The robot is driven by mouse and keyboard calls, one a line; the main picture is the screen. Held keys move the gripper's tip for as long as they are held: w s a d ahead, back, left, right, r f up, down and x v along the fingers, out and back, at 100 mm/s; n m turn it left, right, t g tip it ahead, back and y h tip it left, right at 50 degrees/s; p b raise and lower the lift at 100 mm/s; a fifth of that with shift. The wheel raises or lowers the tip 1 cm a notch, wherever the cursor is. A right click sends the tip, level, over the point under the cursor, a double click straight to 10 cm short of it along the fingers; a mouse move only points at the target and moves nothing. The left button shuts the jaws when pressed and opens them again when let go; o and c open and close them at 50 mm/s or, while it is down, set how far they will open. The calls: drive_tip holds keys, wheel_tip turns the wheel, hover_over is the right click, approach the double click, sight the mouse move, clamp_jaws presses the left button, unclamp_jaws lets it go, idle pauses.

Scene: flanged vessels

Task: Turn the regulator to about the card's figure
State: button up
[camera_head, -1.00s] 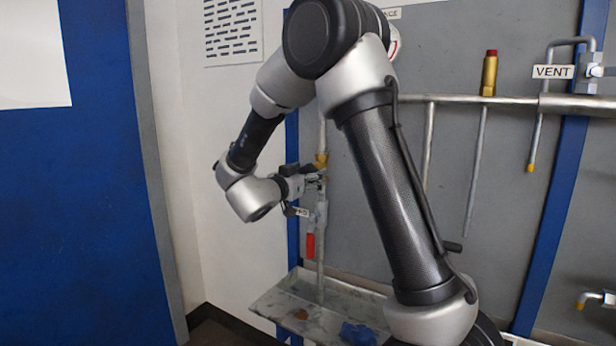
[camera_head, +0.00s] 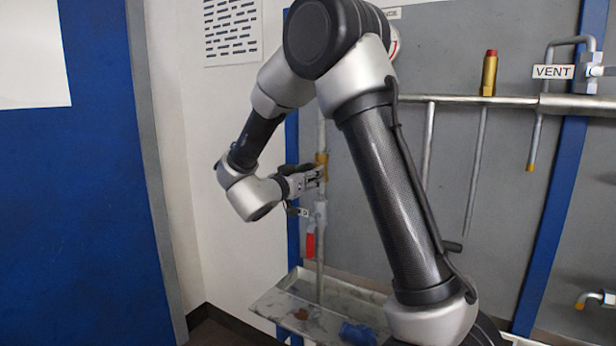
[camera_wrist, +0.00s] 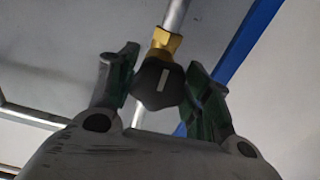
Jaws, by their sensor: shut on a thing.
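The regulator shows in the wrist view as a black knob (camera_wrist: 158,84) with a pale mark, below a brass fitting (camera_wrist: 164,42) on a grey pipe. My gripper (camera_wrist: 162,85) has one finger on each side of the knob and is shut on it. In the head view my gripper (camera_head: 318,177) is at the vertical pipe, beside the brass fitting (camera_head: 321,158); the knob is hidden there. A gauge (camera_head: 393,42) is mostly hidden behind my arm, and its needle cannot be read. I cannot make out a card with a figure.
A red-handled valve (camera_head: 310,245) hangs just below my gripper on the same pipe. A tray (camera_head: 275,300) with a blue cloth (camera_head: 357,333) is underneath. A VENT label (camera_head: 553,72) and a brass red-topped valve (camera_head: 490,75) are at right. A blue post stands behind the pipe.

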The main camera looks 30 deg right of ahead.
drive_tip(key=o, duration=1)
drive_tip(key=shift+o, duration=0.2)
drive_tip(key=v, duration=1.2)
